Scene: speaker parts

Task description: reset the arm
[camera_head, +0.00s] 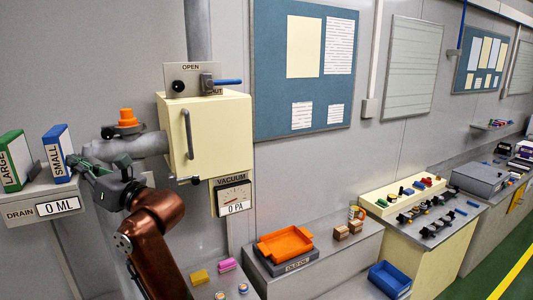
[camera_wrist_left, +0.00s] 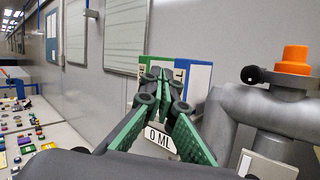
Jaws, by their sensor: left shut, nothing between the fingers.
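My left arm, copper-coloured, comes up from the bottom of the head view. Its gripper (camera_head: 84,164) is near the drain shelf, just right of the blue SMALL block (camera_head: 58,150). In the left wrist view the green-padded fingers (camera_wrist_left: 160,78) converge at their tips with nothing between them. Behind the tips stand the blue SMALL block (camera_wrist_left: 196,80) and the white "0 ML" label (camera_wrist_left: 160,140). I cannot tell whether the fingers touch the block. My right gripper is in neither view.
A grey pipe with an orange knob (camera_head: 127,118) runs close beside the gripper to the cream vacuum box (camera_head: 208,135). The green LARGE block (camera_head: 14,160) stands on the drain shelf (camera_head: 20,212). An orange tray (camera_head: 285,244) and a blue bin (camera_head: 390,279) are to the right.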

